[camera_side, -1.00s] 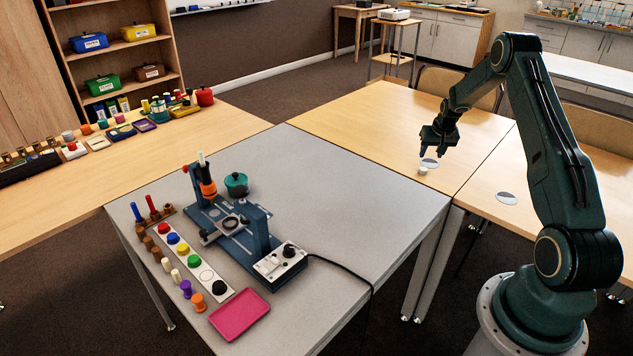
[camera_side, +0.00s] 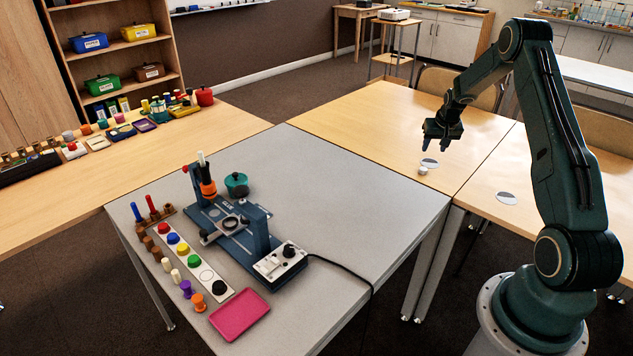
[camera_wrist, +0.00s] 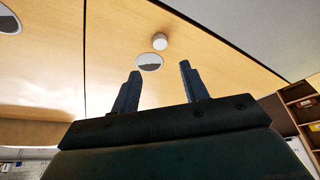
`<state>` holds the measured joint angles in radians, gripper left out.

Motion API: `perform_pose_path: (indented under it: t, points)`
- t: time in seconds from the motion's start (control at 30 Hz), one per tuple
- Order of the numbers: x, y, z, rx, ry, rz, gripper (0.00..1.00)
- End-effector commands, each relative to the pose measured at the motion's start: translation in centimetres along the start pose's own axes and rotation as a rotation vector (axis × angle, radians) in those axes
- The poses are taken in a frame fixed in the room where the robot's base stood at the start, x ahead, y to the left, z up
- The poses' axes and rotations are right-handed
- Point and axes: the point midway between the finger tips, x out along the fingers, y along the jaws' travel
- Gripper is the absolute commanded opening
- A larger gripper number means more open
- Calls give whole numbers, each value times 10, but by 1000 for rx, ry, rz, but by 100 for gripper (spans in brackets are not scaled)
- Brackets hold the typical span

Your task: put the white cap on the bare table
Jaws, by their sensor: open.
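The white cap (camera_side: 423,171) is a small round piece on the wooden table (camera_side: 350,125), close to its edge with the grey table. It sits just in front of a round white-and-grey disc (camera_side: 430,162). In the wrist view the white cap (camera_wrist: 159,41) lies beyond my fingertips, next to the disc (camera_wrist: 149,62). My gripper (camera_side: 442,142) is open and empty, raised above the wooden table, a little behind and above the cap. Its two fingers (camera_wrist: 159,70) stand apart in the wrist view, with nothing between them.
The grey table (camera_side: 330,200) holds a blue press-like rig (camera_side: 230,222), a pink tray (camera_side: 239,315), a teal pot (camera_side: 236,184) and a strip of coloured caps (camera_side: 194,260). Another disc (camera_side: 507,198) lies on the right-hand wooden table. Most of the wooden surface around the cap is clear.

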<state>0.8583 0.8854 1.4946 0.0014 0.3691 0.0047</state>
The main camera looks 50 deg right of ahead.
Motion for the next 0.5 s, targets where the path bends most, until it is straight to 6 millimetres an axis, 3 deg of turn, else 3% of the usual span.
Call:
perform_pose_path:
  t: [0.27, 0.5]
  points:
    - [-25, -19, -2, -29, 6, -12, 45]
    - [-92, -67, 2, -107, 19, -46, 45]
